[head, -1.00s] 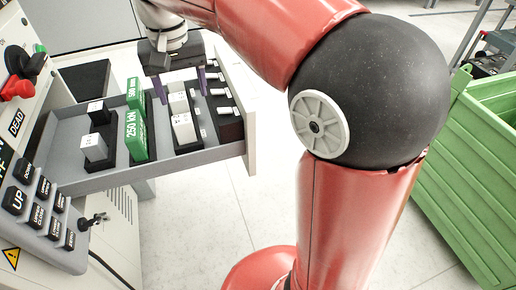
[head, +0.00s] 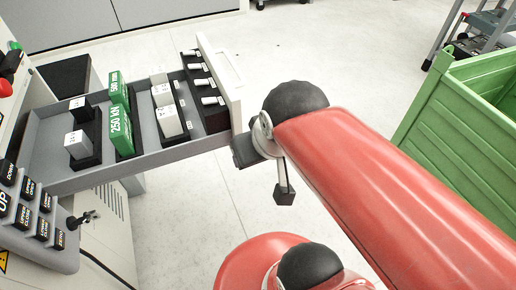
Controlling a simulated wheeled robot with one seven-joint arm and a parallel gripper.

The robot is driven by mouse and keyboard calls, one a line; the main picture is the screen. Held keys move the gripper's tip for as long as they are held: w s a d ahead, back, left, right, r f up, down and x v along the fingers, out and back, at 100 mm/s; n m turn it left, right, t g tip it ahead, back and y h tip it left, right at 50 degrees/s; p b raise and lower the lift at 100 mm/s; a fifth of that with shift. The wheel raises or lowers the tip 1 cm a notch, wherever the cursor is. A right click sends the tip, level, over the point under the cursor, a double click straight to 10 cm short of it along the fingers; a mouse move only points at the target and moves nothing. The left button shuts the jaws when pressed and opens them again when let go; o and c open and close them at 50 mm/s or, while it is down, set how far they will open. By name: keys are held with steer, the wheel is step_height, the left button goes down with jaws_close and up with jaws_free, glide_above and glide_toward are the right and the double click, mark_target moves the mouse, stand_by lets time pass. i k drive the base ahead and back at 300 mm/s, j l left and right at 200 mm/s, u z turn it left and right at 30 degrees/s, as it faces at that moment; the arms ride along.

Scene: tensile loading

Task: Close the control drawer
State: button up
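The control drawer (head: 165,153) is a grey tray sticking out to the right from the machine, open, with a pale front panel (head: 221,82) at its right end. My gripper (head: 245,152) is outside the drawer, a dark shape at the lower near end of the front panel. It overlaps the panel's edge in the picture; I cannot tell if it touches. Inside the drawer stand green blocks (head: 119,127) marked 250 kN and 500 mm, pale blocks (head: 168,121) and dark holders (head: 203,92).
A button panel (head: 38,220) with a small key-like part (head: 84,218) lies below the drawer at left. A green crate (head: 460,150) stands at right, with a trolley (head: 485,38) behind it. Pale floor (head: 330,60) is clear beyond the drawer front.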

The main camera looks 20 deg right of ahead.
mark_target(43, 154)
steer(key=l+u, duration=0.3)
steer(key=l, duration=0.15)
steer(key=l+u, duration=0.25)
steer(key=l, duration=0.15)
steer(key=i+l+u, duration=0.4)
steer(key=k+j+u, duration=0.1)
steer(key=j, duration=0.2)
steer(key=k, duration=0.05)
